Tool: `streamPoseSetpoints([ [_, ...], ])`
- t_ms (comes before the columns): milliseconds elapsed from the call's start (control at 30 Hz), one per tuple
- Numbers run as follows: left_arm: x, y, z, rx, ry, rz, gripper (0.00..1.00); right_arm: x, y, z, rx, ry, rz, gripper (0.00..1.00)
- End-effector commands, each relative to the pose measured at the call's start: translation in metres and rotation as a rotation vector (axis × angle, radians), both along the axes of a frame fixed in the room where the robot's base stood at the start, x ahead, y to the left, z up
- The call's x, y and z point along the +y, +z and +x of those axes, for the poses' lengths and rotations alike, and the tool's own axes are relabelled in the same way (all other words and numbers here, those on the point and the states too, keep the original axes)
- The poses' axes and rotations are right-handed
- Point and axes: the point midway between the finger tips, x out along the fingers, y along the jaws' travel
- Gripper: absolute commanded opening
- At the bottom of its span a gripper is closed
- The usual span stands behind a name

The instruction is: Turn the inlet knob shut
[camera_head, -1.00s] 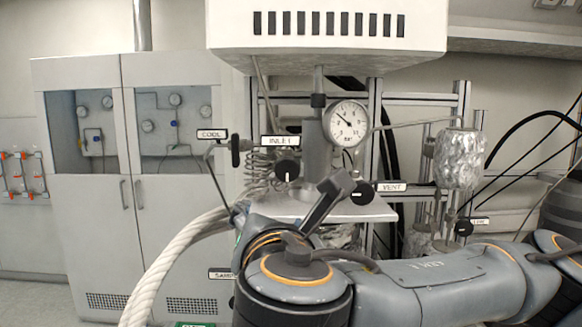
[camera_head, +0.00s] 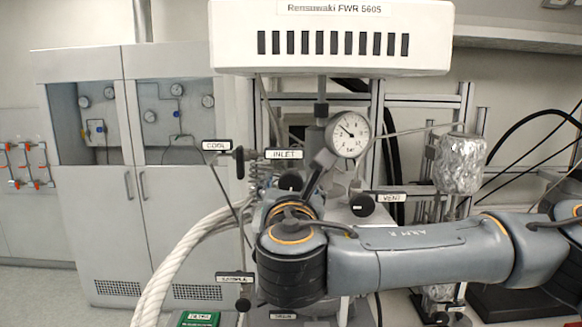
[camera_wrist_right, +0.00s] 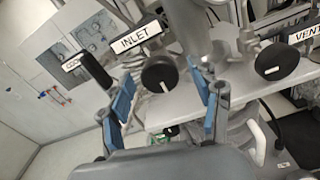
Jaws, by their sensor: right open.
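The inlet knob (camera_wrist_right: 160,74) is a round black knob with a white mark, below the INLET label (camera_wrist_right: 136,37). In the right wrist view it sits ahead of my right gripper (camera_wrist_right: 163,102), between the two blue-padded fingers. The fingers are open and I see no contact with the knob. In the head view the inlet knob (camera_head: 290,180) shows under its INLET label (camera_head: 284,154), partly hidden behind my right wrist. The fingers of my right gripper are mostly hidden in that view. My left gripper is not in view.
The vent knob (camera_wrist_right: 277,62) is to the right and the cool knob (camera_wrist_right: 97,70) to the left, close to the left finger. A pressure gauge (camera_head: 350,137) stands above right of the inlet knob. A thick white hose (camera_head: 165,262) runs at left.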

Motion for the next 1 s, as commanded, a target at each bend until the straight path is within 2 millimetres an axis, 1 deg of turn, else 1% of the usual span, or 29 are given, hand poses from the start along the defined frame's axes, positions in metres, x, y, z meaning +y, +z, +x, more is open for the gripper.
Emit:
streamPoseSetpoints([
  [33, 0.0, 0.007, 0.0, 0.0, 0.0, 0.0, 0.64, 0.0, 0.003, 0.007, 0.002, -0.002, 0.0, 0.64],
  [200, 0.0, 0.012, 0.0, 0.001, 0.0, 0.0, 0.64, 0.0, 0.001, 0.019, 0.001, 0.0, 0.0, 0.64],
  [500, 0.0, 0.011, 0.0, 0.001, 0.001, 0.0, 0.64, 0.0, -0.001, 0.021, 0.0, 0.0, 0.0, 0.64],
  [567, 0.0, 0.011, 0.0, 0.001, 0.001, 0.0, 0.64, 0.0, -0.001, 0.021, 0.0, 0.001, 0.0, 0.53],
  [600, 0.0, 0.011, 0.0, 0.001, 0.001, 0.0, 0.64, 0.0, -0.001, 0.021, 0.0, 0.001, 0.0, 0.45],
  [667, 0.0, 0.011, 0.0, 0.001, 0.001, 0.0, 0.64, 0.0, -0.001, 0.021, 0.0, 0.001, 0.0, 0.33],
  [700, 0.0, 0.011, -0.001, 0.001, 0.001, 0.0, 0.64, 0.0, -0.001, 0.021, 0.0, 0.0, 0.0, 0.25],
  [767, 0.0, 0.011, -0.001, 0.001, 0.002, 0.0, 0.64, 0.0, -0.001, 0.021, 0.0, 0.0, 0.0, 0.13],
  [800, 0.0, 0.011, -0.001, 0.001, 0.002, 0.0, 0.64, 0.0, -0.001, 0.021, 0.0, 0.0, 0.0, 0.08],
  [1000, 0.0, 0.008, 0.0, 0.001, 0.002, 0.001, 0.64, 0.0, -0.002, 0.021, 0.0, 0.0, 0.011, 0.08],
])
